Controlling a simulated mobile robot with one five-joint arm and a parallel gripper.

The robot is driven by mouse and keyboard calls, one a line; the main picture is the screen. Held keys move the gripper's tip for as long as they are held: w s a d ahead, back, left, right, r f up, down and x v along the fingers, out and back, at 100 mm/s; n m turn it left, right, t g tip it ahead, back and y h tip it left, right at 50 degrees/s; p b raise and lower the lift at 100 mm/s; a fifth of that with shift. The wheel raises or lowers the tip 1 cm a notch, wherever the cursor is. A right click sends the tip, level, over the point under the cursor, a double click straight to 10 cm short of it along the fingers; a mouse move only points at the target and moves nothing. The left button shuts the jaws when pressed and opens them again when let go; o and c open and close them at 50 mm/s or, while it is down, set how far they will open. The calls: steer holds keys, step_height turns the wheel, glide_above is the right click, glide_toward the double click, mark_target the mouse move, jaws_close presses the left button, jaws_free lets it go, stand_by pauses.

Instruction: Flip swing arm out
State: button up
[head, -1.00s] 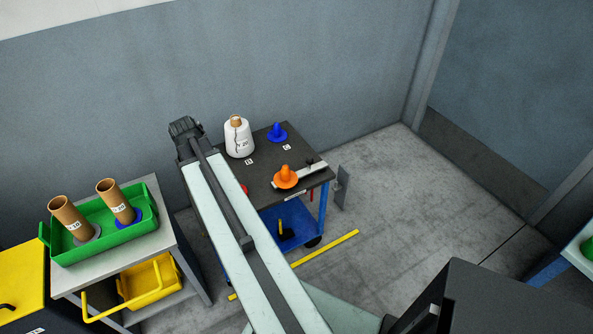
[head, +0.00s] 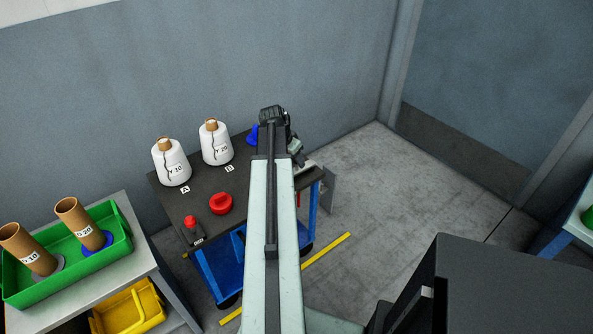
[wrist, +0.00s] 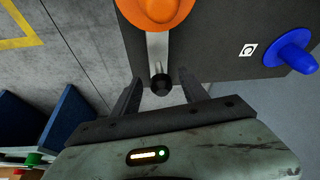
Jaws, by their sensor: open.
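The swing arm (wrist: 157,48) is a pale metal bar on the dark tabletop. It carries an orange cone (wrist: 155,8) and ends in a round black knob (wrist: 160,85). My gripper (wrist: 160,78) is open in the wrist view, with one finger on each side of the knob and gaps showing between. I cannot tell how far above or below the knob the fingertips are. In the head view my own arm covers the orange cone, most of the bar and most of the gripper.
Two white yarn bobbins (head: 171,162) (head: 216,143), a red knob (head: 221,203) and a blue cone (wrist: 290,57) are on the table (head: 200,194). A green tray (head: 121,250) with two brown tubes stands at left. Floor right of the table is clear.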

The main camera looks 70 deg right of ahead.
mark_target(296, 164)
steer(key=b+x, duration=0.3)
steer(key=x, duration=0.1)
steer(key=shift+d+f, duration=0.1)
steer(key=shift+f, duration=0.25)
steer(key=shift+r, duration=0.1)
jaws_close()
steer(key=shift+w, duration=0.2)
stand_by(0.6)
